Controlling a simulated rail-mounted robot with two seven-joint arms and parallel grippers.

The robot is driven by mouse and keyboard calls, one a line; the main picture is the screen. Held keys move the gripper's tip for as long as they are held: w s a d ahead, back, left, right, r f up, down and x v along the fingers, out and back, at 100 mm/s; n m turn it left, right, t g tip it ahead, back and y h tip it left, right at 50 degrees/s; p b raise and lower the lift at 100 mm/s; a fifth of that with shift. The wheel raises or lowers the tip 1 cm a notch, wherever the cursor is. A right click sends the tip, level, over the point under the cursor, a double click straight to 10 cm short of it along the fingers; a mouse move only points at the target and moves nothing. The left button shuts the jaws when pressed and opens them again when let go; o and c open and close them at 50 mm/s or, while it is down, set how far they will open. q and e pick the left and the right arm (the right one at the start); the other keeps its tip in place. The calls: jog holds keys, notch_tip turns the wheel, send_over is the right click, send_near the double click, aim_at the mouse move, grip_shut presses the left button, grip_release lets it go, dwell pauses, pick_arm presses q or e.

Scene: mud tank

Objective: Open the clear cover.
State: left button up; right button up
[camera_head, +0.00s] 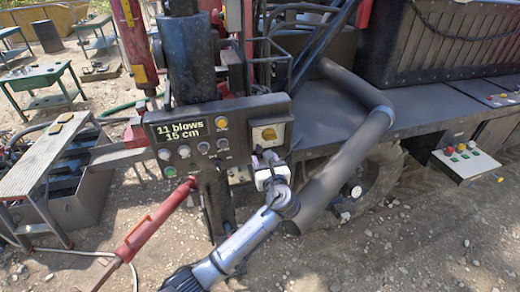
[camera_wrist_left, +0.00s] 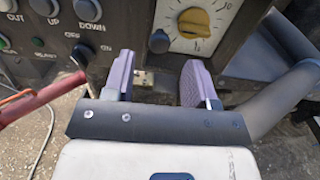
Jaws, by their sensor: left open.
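The control panel (camera_head: 218,136) has a white dial plate with a yellow knob (camera_head: 268,133) at its right end. The same yellow knob (camera_wrist_left: 195,23) shows large at the top of the left wrist view. I cannot clearly make out a transparent cover over the dial plate; its edges do not stand out. My left gripper (camera_head: 264,158) is just below the dial plate in the head view. In the left wrist view its two purple fingers (camera_wrist_left: 158,72) are apart with nothing between them. A dark round knob (camera_wrist_left: 159,41) shows between and beyond the fingertips.
Panel buttons and a lit display (camera_head: 180,130) reading "11 blows 15 cm" are left of the dial. A red lever (camera_head: 155,218) slants up to the panel's lower left. A thick grey pipe (camera_head: 345,150) runs close to my gripper's right. Gravelly ground lies below.

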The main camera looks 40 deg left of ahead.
aim_at(260, 150)
pick_arm(q)
jog(key=shift+x, duration=2.6)
grip_shut()
